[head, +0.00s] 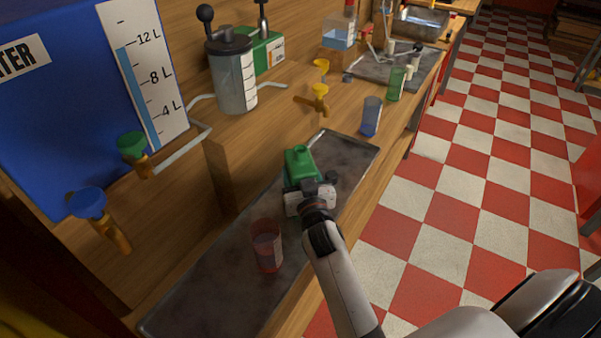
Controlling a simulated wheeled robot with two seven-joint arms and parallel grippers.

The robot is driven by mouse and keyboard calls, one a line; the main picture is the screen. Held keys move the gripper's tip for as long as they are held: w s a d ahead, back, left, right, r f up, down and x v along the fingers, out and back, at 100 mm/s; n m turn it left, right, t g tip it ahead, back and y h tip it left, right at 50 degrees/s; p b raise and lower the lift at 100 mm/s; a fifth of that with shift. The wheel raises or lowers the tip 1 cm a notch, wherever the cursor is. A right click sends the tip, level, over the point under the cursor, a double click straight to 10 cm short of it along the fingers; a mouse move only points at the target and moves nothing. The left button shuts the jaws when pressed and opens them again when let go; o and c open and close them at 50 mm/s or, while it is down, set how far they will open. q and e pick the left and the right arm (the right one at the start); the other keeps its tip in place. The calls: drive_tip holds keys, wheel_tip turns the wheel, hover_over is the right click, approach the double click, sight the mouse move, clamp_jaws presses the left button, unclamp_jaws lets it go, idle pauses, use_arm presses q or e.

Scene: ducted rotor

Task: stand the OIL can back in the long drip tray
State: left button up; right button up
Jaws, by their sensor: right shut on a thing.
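A green can (299,164) with a short neck on top is in the grasp of my right gripper (304,188), which is shut on it. The can looks roughly upright over the far half of the long dark drip tray (205,277). My gripper covers its near side, so no label shows on it, and I cannot tell whether its bottom touches the tray. My left gripper is not in view.
A red cup (266,246) stands in the tray nearer me. A blue cup (371,117) and a green cup (395,84) stand beyond the tray. A blue tank (60,120) with taps is at left. A clear pump jar (235,80) stands behind.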

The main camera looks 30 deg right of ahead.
drive_tip(key=shift+f+b, duration=0.55)
drive_tip(key=shift+f, duration=0.25)
idle(0.4)
